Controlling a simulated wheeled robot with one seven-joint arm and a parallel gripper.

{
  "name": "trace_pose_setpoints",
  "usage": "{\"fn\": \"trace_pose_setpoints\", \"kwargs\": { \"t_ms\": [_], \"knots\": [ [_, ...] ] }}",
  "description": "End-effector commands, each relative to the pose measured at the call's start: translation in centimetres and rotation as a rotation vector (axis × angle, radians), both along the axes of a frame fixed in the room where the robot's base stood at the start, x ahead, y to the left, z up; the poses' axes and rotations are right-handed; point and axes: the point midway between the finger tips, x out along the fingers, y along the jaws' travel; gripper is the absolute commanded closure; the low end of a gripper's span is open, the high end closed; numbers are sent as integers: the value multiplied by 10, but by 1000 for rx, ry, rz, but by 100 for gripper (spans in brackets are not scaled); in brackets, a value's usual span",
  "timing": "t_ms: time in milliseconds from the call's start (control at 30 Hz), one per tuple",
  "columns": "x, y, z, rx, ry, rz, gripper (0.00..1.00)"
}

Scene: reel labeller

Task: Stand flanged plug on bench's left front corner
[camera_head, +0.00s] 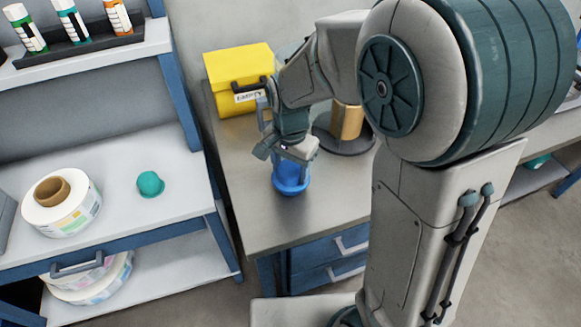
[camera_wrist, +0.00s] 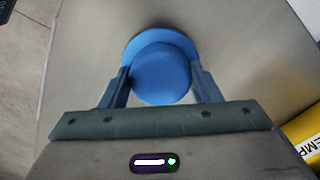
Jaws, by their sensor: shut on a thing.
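The flanged plug (camera_head: 290,180) is blue, with a round body and a wider rim at its lower end in the head view. In the wrist view the blue plug (camera_wrist: 160,72) sits between the two fingers of my gripper (camera_wrist: 162,80), which is shut on it. In the head view my gripper (camera_head: 287,160) is above the plug, over the front left part of the metal bench (camera_head: 310,218). The plug looks upright. I cannot tell whether its flange touches the bench top or is slightly above it.
A yellow box (camera_head: 238,75) stands at the bench's back left, and a spool holder (camera_head: 347,125) is behind my gripper. A white shelf unit (camera_head: 110,185) to the left holds a label reel (camera_head: 75,218) and a teal knob (camera_head: 150,184). The bench front is clear.

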Motion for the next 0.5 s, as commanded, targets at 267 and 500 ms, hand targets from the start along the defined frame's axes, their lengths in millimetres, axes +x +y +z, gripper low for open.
{"fn": "trace_pose_setpoints", "kwargs": {
  "t_ms": [267,500],
  "knots": [
    [0,0,-2,1,-1,0,68],
    [0,0,-4,0,0,0,21]
  ]
}}
